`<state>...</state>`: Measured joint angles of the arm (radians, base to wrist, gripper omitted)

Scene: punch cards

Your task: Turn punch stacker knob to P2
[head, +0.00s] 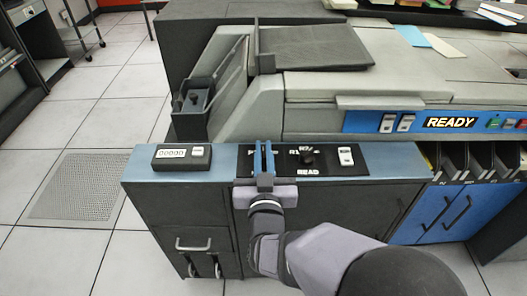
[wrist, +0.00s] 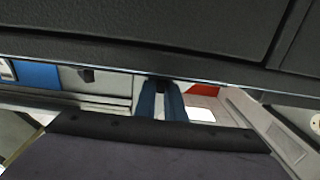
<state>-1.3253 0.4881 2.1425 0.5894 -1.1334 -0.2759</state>
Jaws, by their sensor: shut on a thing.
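The black control panel (head: 338,166) lies on the blue ledge at the front of the machine. My gripper (head: 263,148) reaches over the left part of this panel, its blue fingers close together. It is shut on the punch stacker knob, which the fingers hide in the head view. In the wrist view, my gripper (wrist: 160,88) has its blue fingers on either side of a small dark piece. My fingers and wrist cover most of the punch labels, so the knob's pointing direction cannot be read.
The other black knob (head: 307,157), marked READ, stands just right of my gripper. A white rocker switch (head: 346,156) is farther right. A counter box (head: 182,157) sits on the ledge to the left. The grey machine housing (head: 330,110) rises behind the panel.

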